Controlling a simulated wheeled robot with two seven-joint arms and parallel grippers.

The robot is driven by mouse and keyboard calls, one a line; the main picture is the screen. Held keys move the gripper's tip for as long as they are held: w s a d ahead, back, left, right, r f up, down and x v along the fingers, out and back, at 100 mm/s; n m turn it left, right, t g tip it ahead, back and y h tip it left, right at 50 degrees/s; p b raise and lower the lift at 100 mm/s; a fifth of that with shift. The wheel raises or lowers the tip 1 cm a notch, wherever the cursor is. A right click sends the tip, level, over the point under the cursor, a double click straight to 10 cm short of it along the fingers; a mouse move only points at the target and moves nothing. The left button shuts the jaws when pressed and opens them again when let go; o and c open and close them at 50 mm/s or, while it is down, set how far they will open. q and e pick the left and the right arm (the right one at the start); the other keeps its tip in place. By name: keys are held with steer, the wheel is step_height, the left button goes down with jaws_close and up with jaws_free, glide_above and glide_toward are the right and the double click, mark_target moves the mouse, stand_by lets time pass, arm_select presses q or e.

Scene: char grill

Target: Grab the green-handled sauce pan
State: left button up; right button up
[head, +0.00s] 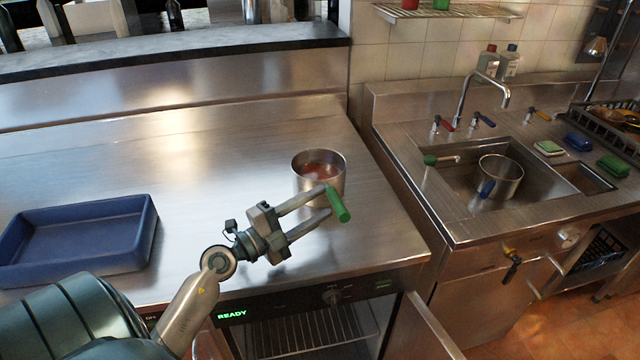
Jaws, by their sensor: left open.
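The green-handled sauce pan (320,166) stands upright on the steel counter near its right end, with reddish sauce inside. Its green handle (340,205) points toward the front right. My left gripper (325,201) is open, with its two fingers reaching right toward the handle. The fingertips are right beside the handle and overlap the pan's lower front in the head view. I cannot tell whether they touch it. My right gripper is not in view.
A blue tray (142,238) sits on the counter at left. Below the counter is an oven with a READY display (232,315) and an open door (425,325). At right, a sink (545,200) holds a blue-handled pot (503,176). The counter's middle is clear.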

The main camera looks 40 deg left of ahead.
mark_target(334, 195)
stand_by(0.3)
arm_select(q)
steer(key=shift+p+x, duration=0.6)
steer(key=shift+x, duration=2.05)
steer(key=shift+f, duration=0.15)
steer(key=shift+c, duration=0.6)
jaws_close()
steer(key=shift+a, duration=0.1)
